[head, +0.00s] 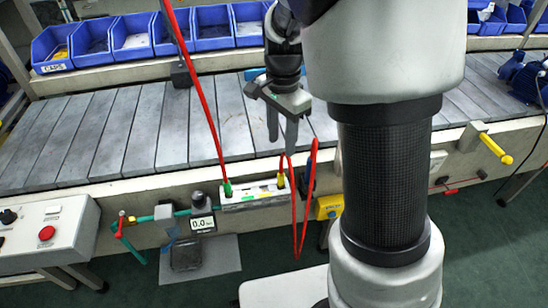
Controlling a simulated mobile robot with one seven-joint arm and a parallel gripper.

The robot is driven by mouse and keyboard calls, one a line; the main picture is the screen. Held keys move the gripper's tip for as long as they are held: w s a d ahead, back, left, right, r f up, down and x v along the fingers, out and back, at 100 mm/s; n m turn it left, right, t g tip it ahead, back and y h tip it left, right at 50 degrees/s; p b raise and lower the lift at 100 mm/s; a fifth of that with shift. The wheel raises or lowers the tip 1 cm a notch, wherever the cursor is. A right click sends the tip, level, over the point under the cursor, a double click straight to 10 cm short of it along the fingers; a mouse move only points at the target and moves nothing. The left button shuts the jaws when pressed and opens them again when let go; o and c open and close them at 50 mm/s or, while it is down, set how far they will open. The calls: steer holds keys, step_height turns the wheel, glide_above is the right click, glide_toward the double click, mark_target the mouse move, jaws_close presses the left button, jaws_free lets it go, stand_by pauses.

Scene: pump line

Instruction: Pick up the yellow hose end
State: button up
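The yellow hose end (281,180) stands upright at the right end of a small white block (255,194) on the conveyor's front rail. A thin red hose (296,215) rises by it and hangs in a narrow loop in front of the rail. My gripper (282,145) points down just above the yellow end, in the picture, with its fingers apart. I see nothing held between them. How far the fingertips are from the hose in depth is unclear. A green hose end (227,188) with another red hose (203,95) stands at the block's left end.
A slatted conveyor (130,135) lies behind, with blue bins (130,35) beyond it. A gauge reading 0.0 (202,223) and a teal pipe (160,214) are left of the block. A control box (45,235) stands at far left. A yellow-handled lever (496,149) sticks out at right.

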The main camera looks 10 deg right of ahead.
mark_target(282, 173)
step_height(282, 173, down, 10)
steer(key=b, duration=0.2)
steer(key=shift+r+b, duration=0.1)
steer(key=shift+b, duration=0.2)
steer(key=shift+d+f+b, duration=0.1)
steer(key=shift+f+b, duration=1.05)
steer(key=shift+f, duration=1.6)
jaws_close()
